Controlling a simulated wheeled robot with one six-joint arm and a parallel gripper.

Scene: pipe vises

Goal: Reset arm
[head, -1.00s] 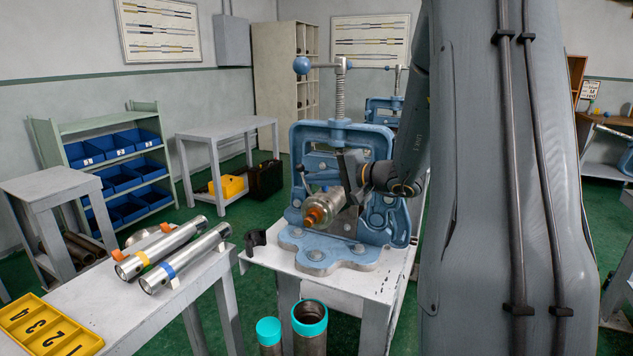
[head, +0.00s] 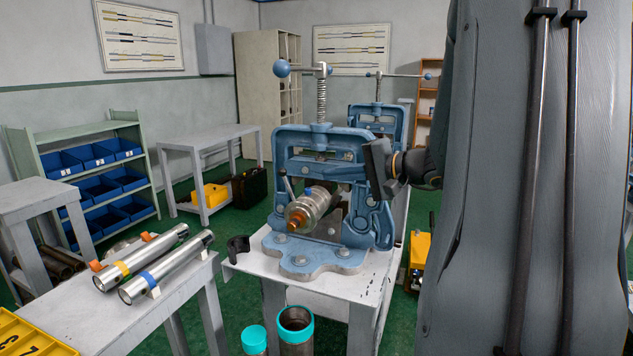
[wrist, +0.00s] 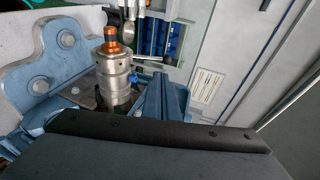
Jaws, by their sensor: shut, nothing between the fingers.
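My gripper (head: 381,168) is at the right side of the near blue pipe vise (head: 283,150), in front of its right post in the head view. It is shut and empty. A silver cylindrical part with an orange tip (head: 306,209) sits tilted in the vise, and it also shows in the wrist view (wrist: 113,75). My gripper is apart from this part. In the wrist view the dark gripper body fills the bottom, and its fingertips cannot be made out.
Two silver tubes (head: 157,262) lie on the left table (head: 180,297) by a yellow numbered tray (head: 30,338). Teal-topped pipes (head: 296,330) stand below the vise table (head: 335,288). A second blue vise (head: 377,118) stands behind. Green floor shows between the tables.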

